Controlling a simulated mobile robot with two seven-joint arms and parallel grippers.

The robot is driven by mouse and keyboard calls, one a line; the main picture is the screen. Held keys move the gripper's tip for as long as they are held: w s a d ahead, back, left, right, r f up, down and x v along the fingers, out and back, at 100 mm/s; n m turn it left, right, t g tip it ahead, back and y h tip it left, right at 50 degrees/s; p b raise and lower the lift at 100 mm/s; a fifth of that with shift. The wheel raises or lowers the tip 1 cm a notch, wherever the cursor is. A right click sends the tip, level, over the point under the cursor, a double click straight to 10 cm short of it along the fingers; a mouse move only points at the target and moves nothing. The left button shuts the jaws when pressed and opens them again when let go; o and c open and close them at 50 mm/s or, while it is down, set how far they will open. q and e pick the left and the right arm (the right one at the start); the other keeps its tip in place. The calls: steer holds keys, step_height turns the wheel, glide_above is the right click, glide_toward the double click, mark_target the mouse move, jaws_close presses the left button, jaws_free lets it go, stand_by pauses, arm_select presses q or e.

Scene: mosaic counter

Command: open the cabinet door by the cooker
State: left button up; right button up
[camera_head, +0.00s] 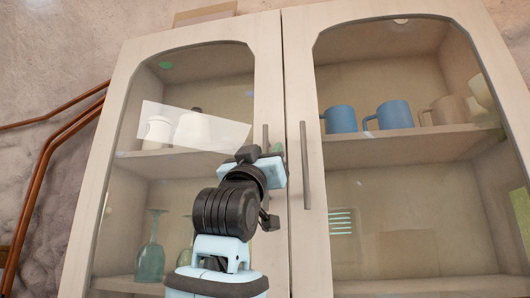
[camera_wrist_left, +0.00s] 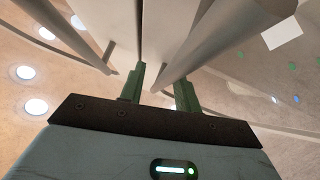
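A pale wooden wall cabinet with two glass doors fills the head view. The left door (camera_head: 120,100) and the right door (camera_head: 298,240) both look shut. The left door has a vertical bar handle (camera_head: 265,136), and the right door has another (camera_head: 305,165). My left gripper (camera_head: 265,155) is in front of the left door's handle and covers its lower part. In the left wrist view its two green fingers (camera_wrist_left: 160,78) stand apart. A grey bar (camera_wrist_left: 185,55) reaches down between them; I cannot tell whether they touch it. My right gripper is not in view.
Behind the glass are blue mugs (camera_head: 394,115), a brown mug (camera_head: 446,110), white vessels (camera_head: 193,130) and a green glass (camera_head: 151,250). Copper pipes (camera_head: 45,160) run along the wall at left. No cooker shows.

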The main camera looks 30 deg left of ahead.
arm_select(q)
steer(key=shift+c, duration=0.3)
jaws_close()
steer(key=shift+s, duration=0.1)
